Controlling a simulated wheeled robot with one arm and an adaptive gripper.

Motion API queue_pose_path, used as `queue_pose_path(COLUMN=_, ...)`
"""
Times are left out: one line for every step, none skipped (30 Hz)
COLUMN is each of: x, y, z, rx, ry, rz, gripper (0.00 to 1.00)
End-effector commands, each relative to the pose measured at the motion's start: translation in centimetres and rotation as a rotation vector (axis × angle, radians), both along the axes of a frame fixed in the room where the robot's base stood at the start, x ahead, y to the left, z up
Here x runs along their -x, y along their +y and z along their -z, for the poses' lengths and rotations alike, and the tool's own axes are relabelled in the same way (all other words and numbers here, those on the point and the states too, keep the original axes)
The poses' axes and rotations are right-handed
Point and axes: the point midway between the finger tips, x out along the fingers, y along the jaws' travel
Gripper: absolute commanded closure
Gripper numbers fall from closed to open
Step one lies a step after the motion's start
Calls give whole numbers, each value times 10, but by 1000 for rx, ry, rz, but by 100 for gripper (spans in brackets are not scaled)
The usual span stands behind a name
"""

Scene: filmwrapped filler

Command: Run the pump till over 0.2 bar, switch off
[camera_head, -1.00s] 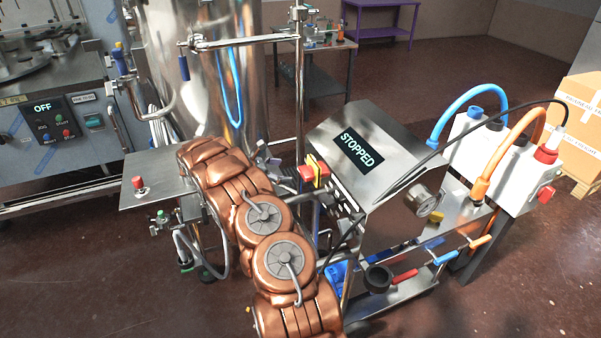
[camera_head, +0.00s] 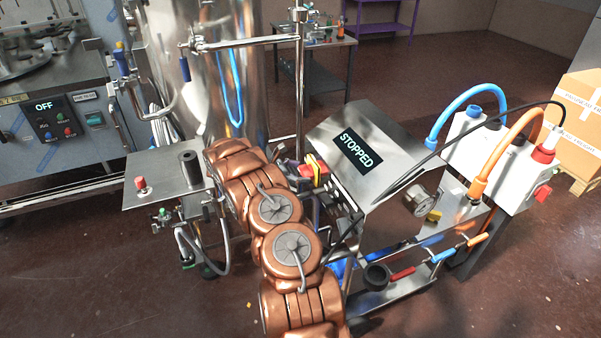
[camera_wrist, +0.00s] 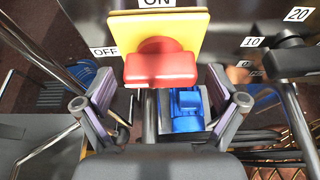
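The pump cabinet's display (camera_head: 359,150) reads STOPPED. The rotary switch, a red knob (camera_wrist: 160,66) on a yellow plate (camera_wrist: 187,30), fills the upper middle of the wrist view, with ON above and OFF at left. The switch also shows in the head view (camera_head: 319,171), partly covered by my gripper. My gripper (camera_wrist: 162,112) is open, its two fingers spread to either side below the knob, with nothing between the pads. In the head view my gripper (camera_head: 291,172) is at the switch's left. The round pressure gauge (camera_head: 417,201) is too small to read.
A black dial (camera_wrist: 290,58) with numbers sits right of the switch. A blue motor (camera_wrist: 187,110) lies beyond the fingers. A steel shelf (camera_head: 150,165) carries a red button and black cylinder. Blue and orange cables and a box with a red switch (camera_head: 542,194) stand at right.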

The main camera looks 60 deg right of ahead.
Motion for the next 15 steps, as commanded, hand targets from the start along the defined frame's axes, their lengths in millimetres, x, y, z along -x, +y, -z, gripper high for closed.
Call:
queue_pose_path(x=0, y=0, z=0, rx=0, ry=0, rz=0, gripper=15)
queue_pose_path(x=0, y=0, z=0, rx=0, ry=0, rz=0, gripper=18)
queue_pose_path(x=0, y=0, z=0, rx=0, ry=0, rz=0, gripper=22)
queue_pose_path(x=0, y=0, z=0, rx=0, ry=0, rz=0, gripper=25)
queue_pose_path(x=0, y=0, z=0, rx=0, ry=0, rz=0, gripper=28)
queue_pose_path(x=0, y=0, z=0, rx=0, ry=0, rz=0, gripper=32)
queue_pose_path(x=0, y=0, z=0, rx=0, ry=0, rz=0, gripper=35)
queue_pose_path(x=0, y=0, z=0, rx=0, ry=0, rz=0, gripper=39)
queue_pose_path(x=0, y=0, z=0, rx=0, ry=0, rz=0, gripper=43)
queue_pose_path(x=0, y=0, z=0, rx=0, ry=0, rz=0, gripper=46)
queue_pose_path(x=0, y=0, z=0, rx=0, ry=0, rz=0, gripper=49)
queue_pose_path(x=0, y=0, z=0, rx=0, ry=0, rz=0, gripper=53)
queue_pose_path(x=0, y=0, z=0, rx=0, ry=0, rz=0, gripper=56)
queue_pose_path(x=0, y=0, z=0, rx=0, ry=0, rz=0, gripper=58)
queue_pose_path(x=0, y=0, z=0, rx=0, ry=0, rz=0, gripper=58)
